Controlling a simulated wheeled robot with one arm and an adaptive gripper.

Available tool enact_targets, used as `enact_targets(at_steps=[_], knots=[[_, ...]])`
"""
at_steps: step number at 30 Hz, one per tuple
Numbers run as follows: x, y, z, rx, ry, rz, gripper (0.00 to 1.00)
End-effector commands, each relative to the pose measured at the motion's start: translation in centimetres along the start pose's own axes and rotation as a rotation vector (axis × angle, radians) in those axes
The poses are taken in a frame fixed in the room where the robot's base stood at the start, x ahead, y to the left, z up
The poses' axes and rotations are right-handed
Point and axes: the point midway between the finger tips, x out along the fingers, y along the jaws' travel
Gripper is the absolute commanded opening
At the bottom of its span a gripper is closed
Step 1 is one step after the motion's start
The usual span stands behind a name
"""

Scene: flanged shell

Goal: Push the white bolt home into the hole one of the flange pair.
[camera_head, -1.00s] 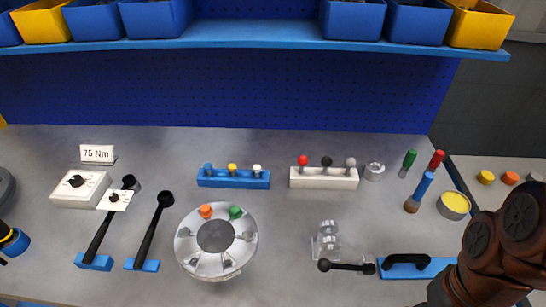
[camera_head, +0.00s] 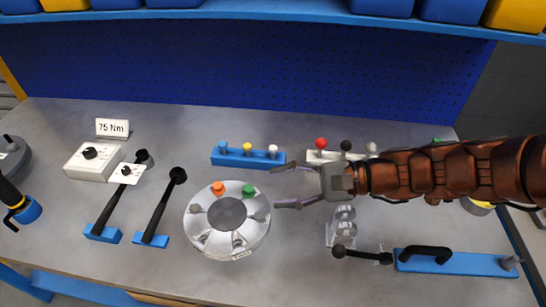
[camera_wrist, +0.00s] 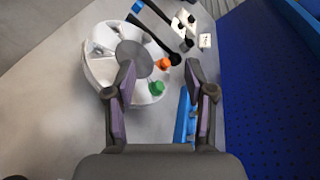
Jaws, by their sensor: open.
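The white bolt (camera_head: 273,150) stands upright at the right end of a blue rack (camera_head: 232,158), beside a yellow bolt (camera_head: 247,147) and a grey-blue one. The flange pair (camera_head: 192,226) is a round pale metal ring in front of the rack. An orange bolt (camera_head: 218,187) and a green bolt (camera_head: 248,190) stand in its far side. I cannot read any hole number. My gripper (camera_head: 276,187) is open and empty, reaching from the right above the table, between rack and flange in the picture. The wrist view shows the flange and green bolt (camera_wrist: 156,88) beyond my fingers; the white bolt is not visible there.
A white rack (camera_head: 318,156) with red, black and grey knobs stands behind my arm, partly hidden. A clear fixture (camera_head: 345,222) and a blue tool with black handle (camera_head: 465,262) lie front right. Black wrenches (camera_head: 160,205) and a white box (camera_head: 92,162) are left.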

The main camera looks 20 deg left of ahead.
Motion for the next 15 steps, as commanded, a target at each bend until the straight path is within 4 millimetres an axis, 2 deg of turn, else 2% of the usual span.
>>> enact_targets(at_steps=[3,9,15], knots=[[1.1,-2.1,-2.9,0.121,-0.036,-0.119,0.54],[1.9,-4.9,-8.9,0.345,-0.069,-0.311,0.54],[1.9,-5.8,-16.2,0.577,-0.066,-0.483,0.54]])
